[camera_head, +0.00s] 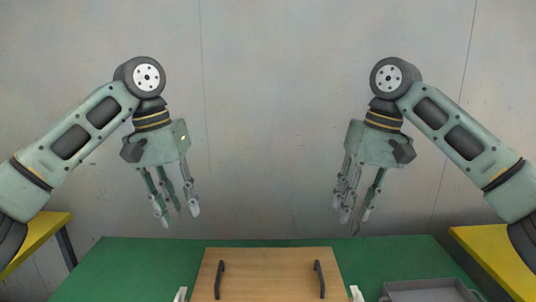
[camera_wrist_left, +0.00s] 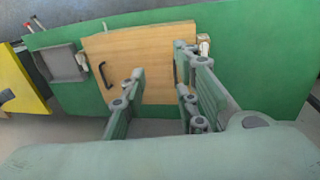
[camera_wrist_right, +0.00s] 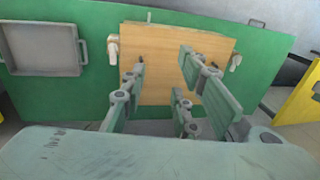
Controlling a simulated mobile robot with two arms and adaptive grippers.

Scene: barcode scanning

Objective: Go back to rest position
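My left gripper (camera_head: 178,208) hangs in the air on the left of the head view, fingers pointing down. It is open and empty; its spread fingers also show in the left wrist view (camera_wrist_left: 160,85). My right gripper (camera_head: 355,212) hangs at about the same height on the right. It is open and empty too, with its fingers apart in the right wrist view (camera_wrist_right: 165,75). Both grippers are well above the green table (camera_head: 130,265) and touch nothing. No barcode scanner can be made out in the frames.
A wooden board (camera_head: 270,270) with two dark handles lies mid-table, with small white pieces (camera_head: 357,293) beside it. A grey tray (camera_head: 425,290) stands at the right. Yellow surfaces (camera_head: 500,255) flank the table. A grey wall (camera_head: 265,120) stands behind. The air between my grippers is free.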

